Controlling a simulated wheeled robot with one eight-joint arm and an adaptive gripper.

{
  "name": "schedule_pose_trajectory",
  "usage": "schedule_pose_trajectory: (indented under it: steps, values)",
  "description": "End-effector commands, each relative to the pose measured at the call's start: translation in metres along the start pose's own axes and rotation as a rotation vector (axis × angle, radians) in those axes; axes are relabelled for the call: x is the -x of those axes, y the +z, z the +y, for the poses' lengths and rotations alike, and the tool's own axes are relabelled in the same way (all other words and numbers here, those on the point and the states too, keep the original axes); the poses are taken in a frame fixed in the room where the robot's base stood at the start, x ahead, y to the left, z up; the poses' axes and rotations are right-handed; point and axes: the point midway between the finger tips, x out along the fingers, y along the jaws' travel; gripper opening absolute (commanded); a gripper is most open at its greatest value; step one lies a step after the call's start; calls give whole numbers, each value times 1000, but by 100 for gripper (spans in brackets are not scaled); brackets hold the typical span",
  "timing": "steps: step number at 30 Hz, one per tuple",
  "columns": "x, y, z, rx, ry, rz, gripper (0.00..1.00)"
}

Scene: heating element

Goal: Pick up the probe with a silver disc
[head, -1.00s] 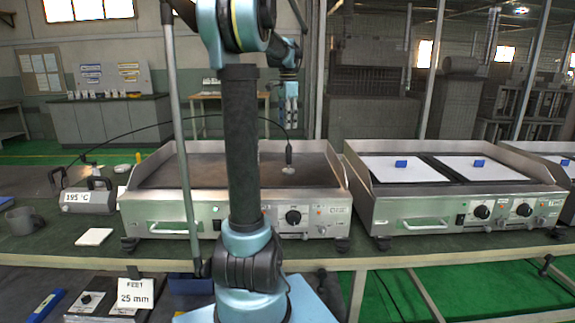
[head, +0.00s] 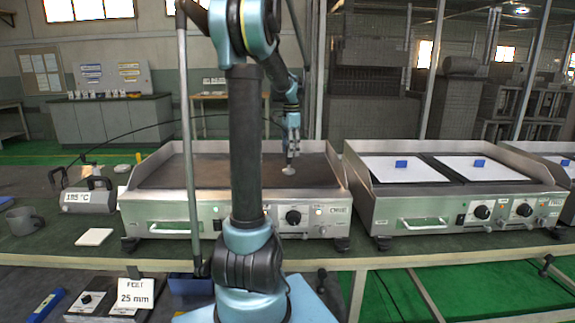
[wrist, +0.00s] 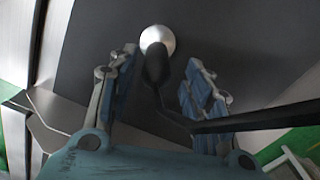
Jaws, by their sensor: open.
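The probe has a black handle and a silver disc (wrist: 158,39) at its foot. In the head view the disc (head: 288,171) rests on the dark plate of the left griddle (head: 222,171). The black handle (wrist: 156,68) lies between my gripper's fingers in the wrist view, with a gap on both sides. My gripper (wrist: 160,75) is open around it; it also shows in the head view (head: 290,150), low over the plate, hiding most of the handle. A black cable runs from the probe to the right in the wrist view.
A meter reading about 195 °C (head: 88,198) stands left of the griddle. A second griddle (head: 455,190) with white sheets and blue blocks stands to the right. A grey mug (head: 24,219) and white tile (head: 94,237) lie at left.

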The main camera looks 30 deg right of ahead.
Motion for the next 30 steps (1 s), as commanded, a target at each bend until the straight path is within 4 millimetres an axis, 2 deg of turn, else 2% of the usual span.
schedule_pose_trajectory:
  steps: [5,10,15,24,26,30]
  values:
    - [-11,3,1,1,0,0,46]
    - [-34,11,5,2,0,0,46]
    - [-51,10,4,1,0,0,46]
    - [-54,10,5,0,0,0,46]
    - [-54,10,5,0,0,0,34]
    - [-54,10,5,0,0,0,2]
